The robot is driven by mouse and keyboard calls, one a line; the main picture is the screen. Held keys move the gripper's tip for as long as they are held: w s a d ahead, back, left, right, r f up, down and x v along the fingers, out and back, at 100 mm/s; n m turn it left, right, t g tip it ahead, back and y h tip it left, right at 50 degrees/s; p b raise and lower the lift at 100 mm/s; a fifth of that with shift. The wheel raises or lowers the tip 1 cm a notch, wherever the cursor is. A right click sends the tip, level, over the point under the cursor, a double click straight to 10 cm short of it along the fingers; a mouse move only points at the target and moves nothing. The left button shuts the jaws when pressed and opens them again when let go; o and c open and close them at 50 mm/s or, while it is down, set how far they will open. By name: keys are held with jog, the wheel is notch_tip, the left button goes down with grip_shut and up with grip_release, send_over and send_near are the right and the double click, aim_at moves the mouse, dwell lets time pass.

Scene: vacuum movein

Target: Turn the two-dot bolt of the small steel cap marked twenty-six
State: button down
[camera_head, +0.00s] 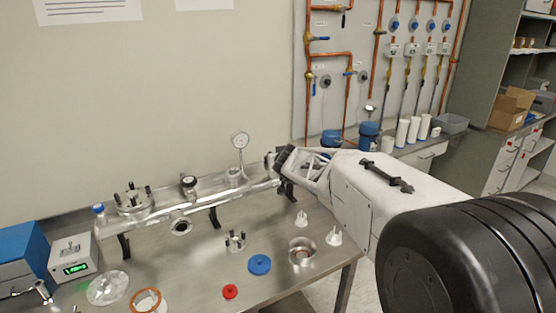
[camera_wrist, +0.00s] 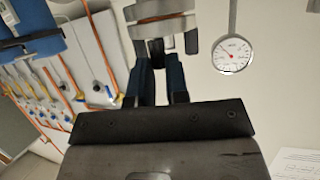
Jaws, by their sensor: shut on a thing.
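A steel vacuum pipe (camera_head: 207,205) runs along the bench, and my gripper (camera_head: 279,160) is at its right end. In the wrist view, my gripper's two dark fingers (camera_wrist: 162,48) reach up to grey steel flange discs (camera_wrist: 160,10). The fingers are shut on a small part at these discs, which looks like the bolt of a small steel cap. The fingertips hide most of it. I cannot read a twenty-six or see two dots in either view.
A pressure gauge (camera_head: 240,141) stands on the pipe near my gripper and also shows in the wrist view (camera_wrist: 233,55). A blue disc (camera_head: 260,264), a red cap (camera_head: 230,291), a steel cup (camera_head: 302,252) and white cones (camera_head: 334,236) lie on the bench (camera_head: 190,270).

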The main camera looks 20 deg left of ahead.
dwell(0.6)
jog(key=c, duration=1.1)
grip_release()
jog(key=shift+s+r, duration=0.1)
jog(key=v, duration=0.7)
jog(key=shift+s, duration=0.2)
jog(key=shift+d+r, duration=0.1)
jog(key=shift+d, duration=0.05)
jog(key=shift+c, duration=1.5)
